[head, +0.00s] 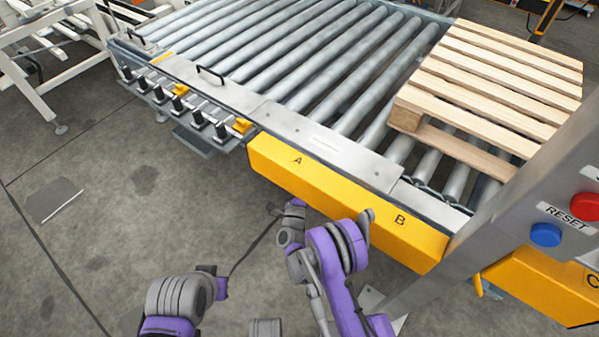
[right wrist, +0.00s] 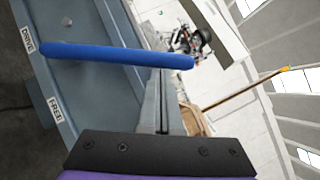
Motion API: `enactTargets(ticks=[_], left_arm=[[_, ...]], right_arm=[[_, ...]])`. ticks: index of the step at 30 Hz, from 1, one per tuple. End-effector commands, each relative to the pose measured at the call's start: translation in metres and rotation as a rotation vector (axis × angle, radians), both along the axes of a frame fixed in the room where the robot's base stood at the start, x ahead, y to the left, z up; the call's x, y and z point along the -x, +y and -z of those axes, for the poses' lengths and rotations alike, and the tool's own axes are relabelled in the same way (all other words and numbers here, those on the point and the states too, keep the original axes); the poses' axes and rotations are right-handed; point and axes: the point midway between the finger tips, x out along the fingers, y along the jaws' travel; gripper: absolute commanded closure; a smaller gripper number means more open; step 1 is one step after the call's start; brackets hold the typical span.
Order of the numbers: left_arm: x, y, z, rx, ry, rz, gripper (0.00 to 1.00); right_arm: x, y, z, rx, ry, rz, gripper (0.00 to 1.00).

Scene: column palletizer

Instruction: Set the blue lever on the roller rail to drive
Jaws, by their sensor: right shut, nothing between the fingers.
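The blue lever (right wrist: 118,54) lies as a long bar across the right wrist view, in front of a blue-grey panel (right wrist: 95,90). Its left end is beside the DRIVE label (right wrist: 27,40); the FREE label (right wrist: 55,108) is lower on the panel, apart from the lever. My right gripper (right wrist: 162,150) shows as a dark bar at the bottom of the right wrist view, shut and empty, below the lever in the picture with a gap between. In the head view the lever cannot be made out. My left gripper's fingers are not visible there.
The roller rail (head: 270,60) runs across the head view with yellow panels (head: 297,161) along its front edge. A wooden pallet (head: 500,75) rests on its right part. A post with a blue RESET button (head: 546,235) and a red button (head: 586,206) stands at right. Floor at left is mostly clear.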

Motion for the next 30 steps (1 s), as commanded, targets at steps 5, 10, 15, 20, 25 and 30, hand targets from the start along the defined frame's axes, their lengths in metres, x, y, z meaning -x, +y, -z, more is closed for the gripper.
enactTargets(ticks=[5,10,15,20,25,30], left_arm=[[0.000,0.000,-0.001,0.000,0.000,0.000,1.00],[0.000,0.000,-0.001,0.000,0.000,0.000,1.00],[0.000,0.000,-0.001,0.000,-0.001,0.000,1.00],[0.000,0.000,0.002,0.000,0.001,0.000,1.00],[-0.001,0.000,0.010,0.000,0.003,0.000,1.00],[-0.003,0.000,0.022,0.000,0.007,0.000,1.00]], right_arm=[[-0.003,0.005,-0.006,0.038,0.026,0.000,1.00],[-0.008,0.011,-0.012,0.083,0.059,-0.002,1.00],[-0.016,0.024,-0.022,0.172,0.125,-0.003,1.00],[-0.029,0.041,-0.032,0.291,0.213,-0.005,1.00],[-0.043,0.061,-0.038,0.419,0.308,-0.005,1.00],[-0.058,0.081,-0.040,0.545,0.402,-0.004,1.00]])
